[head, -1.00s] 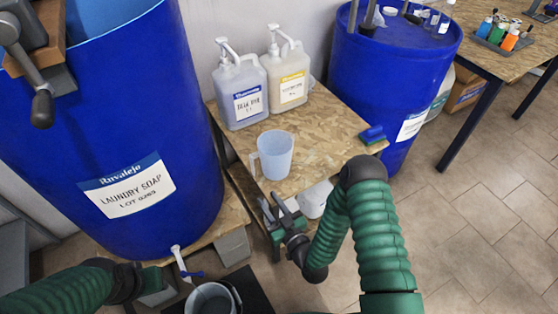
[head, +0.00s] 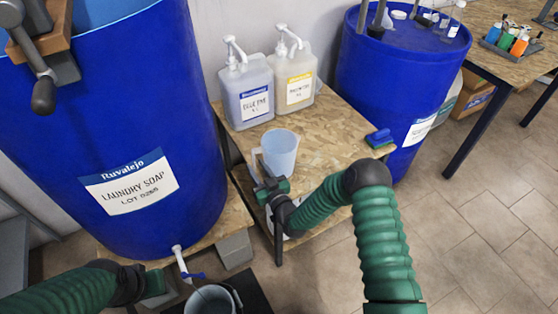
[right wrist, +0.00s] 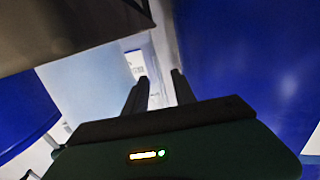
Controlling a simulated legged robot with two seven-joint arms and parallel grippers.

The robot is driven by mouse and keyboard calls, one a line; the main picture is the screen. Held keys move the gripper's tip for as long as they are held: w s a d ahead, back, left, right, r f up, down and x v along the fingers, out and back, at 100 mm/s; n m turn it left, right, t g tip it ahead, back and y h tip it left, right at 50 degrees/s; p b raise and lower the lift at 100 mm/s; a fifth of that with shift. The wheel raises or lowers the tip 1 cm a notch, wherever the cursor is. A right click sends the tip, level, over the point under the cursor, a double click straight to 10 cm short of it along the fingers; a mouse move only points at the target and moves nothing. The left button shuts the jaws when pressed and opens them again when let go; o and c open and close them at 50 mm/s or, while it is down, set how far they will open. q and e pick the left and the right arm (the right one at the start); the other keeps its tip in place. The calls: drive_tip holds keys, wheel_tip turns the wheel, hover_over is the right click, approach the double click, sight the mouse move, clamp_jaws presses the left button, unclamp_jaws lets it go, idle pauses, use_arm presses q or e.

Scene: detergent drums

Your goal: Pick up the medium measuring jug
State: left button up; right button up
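A pale blue translucent measuring jug (head: 281,150) stands upright on the wooden stand in the head view, its handle toward the left. My right gripper (head: 263,178) is at the stand's front edge, close to the handle side of the jug. In the right wrist view its two dark fingers (right wrist: 158,78) are apart, with a pale surface beyond them. I cannot tell whether they touch the handle. My left gripper (head: 155,284) is low at the left, beside the blue drum; its fingers do not show clearly.
Two pump bottles (head: 246,92) (head: 294,82) stand behind the jug. A blue sponge or brush (head: 379,138) lies at the stand's right edge. A grey vessel (head: 212,300) sits under the tap of the laundry soap drum (head: 110,120). Another blue drum (head: 392,80) stands right.

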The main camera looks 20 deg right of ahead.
drive_tip(key=shift+d, duration=0.3)
drive_tip(key=c, duration=0.5)
drive_tip(key=shift+a, duration=0.1)
clamp_jaws()
drive_tip(key=shift+a, duration=0.25)
drive_tip(key=shift+d, duration=0.15)
